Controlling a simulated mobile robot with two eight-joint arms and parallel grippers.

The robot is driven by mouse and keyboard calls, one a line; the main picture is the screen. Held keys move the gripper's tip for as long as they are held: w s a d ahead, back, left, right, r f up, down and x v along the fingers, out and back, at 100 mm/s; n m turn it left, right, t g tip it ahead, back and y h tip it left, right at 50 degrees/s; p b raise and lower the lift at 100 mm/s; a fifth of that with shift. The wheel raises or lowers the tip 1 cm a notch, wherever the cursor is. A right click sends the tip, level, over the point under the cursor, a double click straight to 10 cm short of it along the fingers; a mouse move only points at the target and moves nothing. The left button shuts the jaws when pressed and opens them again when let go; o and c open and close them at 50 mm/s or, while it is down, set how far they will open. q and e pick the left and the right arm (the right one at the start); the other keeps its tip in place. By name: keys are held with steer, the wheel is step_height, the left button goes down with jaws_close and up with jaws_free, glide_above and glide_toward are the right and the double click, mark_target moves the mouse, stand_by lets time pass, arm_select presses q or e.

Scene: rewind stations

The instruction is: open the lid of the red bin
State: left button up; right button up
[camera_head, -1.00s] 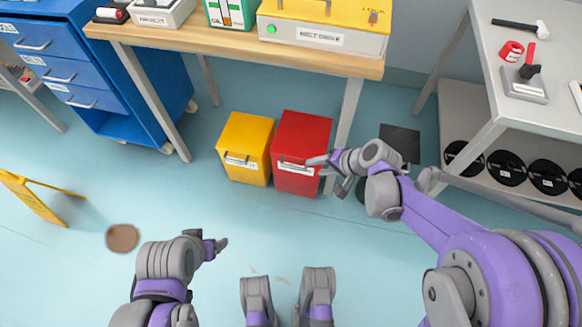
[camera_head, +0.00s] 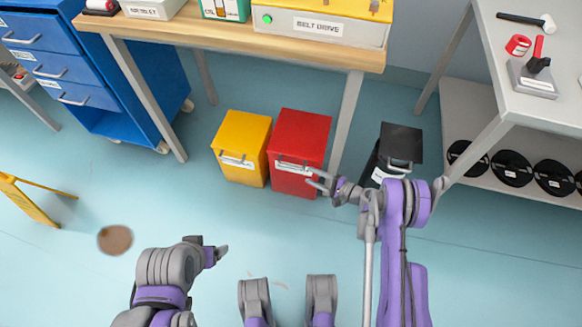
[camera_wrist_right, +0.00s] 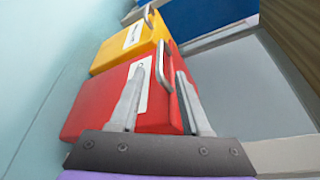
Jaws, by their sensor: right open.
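The red bin (camera_head: 300,135) stands on the floor under the table edge with its lid shut. Its grey handle (camera_head: 293,166) and white label are on the front. My right gripper (camera_head: 318,182) is open at the right end of that handle. In the right wrist view, the open jaws (camera_wrist_right: 160,74) point at the red bin (camera_wrist_right: 95,100), and the handle (camera_wrist_right: 163,65) shows between the fingertips. I cannot tell whether they touch it. My left gripper (camera_head: 219,252) hangs low over the floor, away from the bins; its jaws are not clear.
A yellow bin (camera_head: 243,135) stands close at the red bin's left. A black bin (camera_head: 400,142) stands to the right, past the table leg (camera_head: 345,122), partly behind my right arm. A yellow floor sign (camera_head: 30,210) and a brown spot (camera_head: 115,239) are at the left.

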mark_target(291, 167)
steer(key=b+x, duration=0.2)
steer(key=x, duration=0.8)
steer(key=shift+a, duration=0.1)
jaws_close()
stand_by(1.1)
